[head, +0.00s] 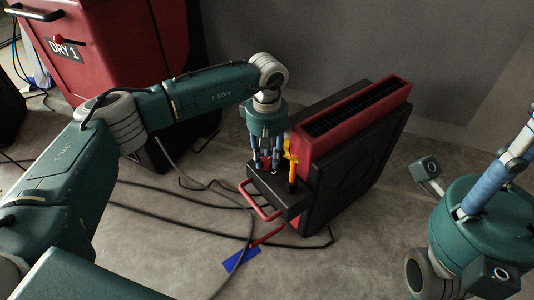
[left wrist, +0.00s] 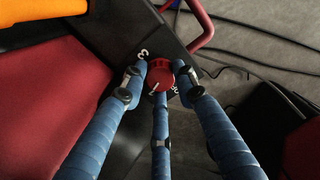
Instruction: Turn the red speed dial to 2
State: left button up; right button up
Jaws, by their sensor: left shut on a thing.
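The red speed dial (left wrist: 160,75) sits on the black control panel (left wrist: 122,42) of a red and black machine, with a white pointer mark on its face. A white 3 shows beside it at upper left, and another white mark at its right is partly hidden by a finger. My left gripper (head: 265,168) points down at the panel; in the left wrist view its blue fingers (left wrist: 160,85) are closed around the dial. My right gripper (head: 492,180) shows only partly at the right edge, away from the machine; its fingertips are cut off.
The machine (head: 350,150) has a red handle (head: 262,208) at its front and an orange-yellow part (head: 291,165) beside the panel. A red bin marked DRY 1 (head: 105,50) stands at the back left. Dark cables and a blue tag (head: 240,258) lie on the floor.

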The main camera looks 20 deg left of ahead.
aim_at(267, 160)
pick_arm(q)
jog(key=shift+m+p, duration=0.45)
jog(key=shift+m, duration=1.65)
jog(key=o, duration=0.9)
jog(key=shift+c, duration=0.2)
notch_tip(267, 160, up, 12)
